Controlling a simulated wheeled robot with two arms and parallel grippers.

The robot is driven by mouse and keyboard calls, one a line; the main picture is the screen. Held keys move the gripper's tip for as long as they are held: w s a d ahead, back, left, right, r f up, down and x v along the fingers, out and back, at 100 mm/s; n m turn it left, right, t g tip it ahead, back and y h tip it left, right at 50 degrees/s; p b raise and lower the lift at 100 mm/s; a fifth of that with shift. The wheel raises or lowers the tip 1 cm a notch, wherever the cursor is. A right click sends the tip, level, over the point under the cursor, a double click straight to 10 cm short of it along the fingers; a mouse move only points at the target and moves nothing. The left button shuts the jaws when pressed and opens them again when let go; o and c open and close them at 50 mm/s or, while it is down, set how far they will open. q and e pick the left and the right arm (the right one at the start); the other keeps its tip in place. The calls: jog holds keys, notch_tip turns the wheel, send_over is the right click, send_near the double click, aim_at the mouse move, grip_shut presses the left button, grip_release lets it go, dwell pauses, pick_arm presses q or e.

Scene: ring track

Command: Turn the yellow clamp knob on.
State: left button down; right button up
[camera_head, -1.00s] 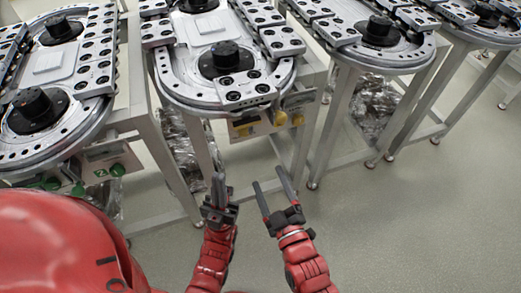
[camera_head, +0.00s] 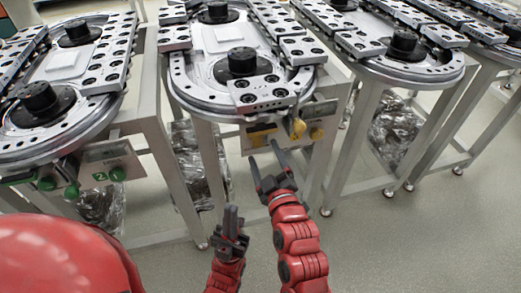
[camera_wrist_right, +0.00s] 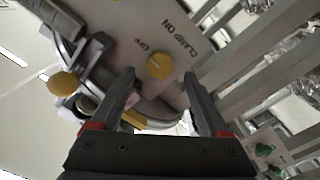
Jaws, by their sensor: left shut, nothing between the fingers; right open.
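In the right wrist view the round knob (camera_wrist_right: 160,66) sits beside the words CLAMP ON and OFF. A pale line crosses its face; I cannot tell its exact setting. My left gripper (camera_head: 231,209) is shut and empty, lower down.
Ring tracks with metal legs stand either side. The floor (camera_head: 400,240) at right is open.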

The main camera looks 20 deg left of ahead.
aim_at(260, 144)
jog(key=shift+x, duration=2)
grip_shut()
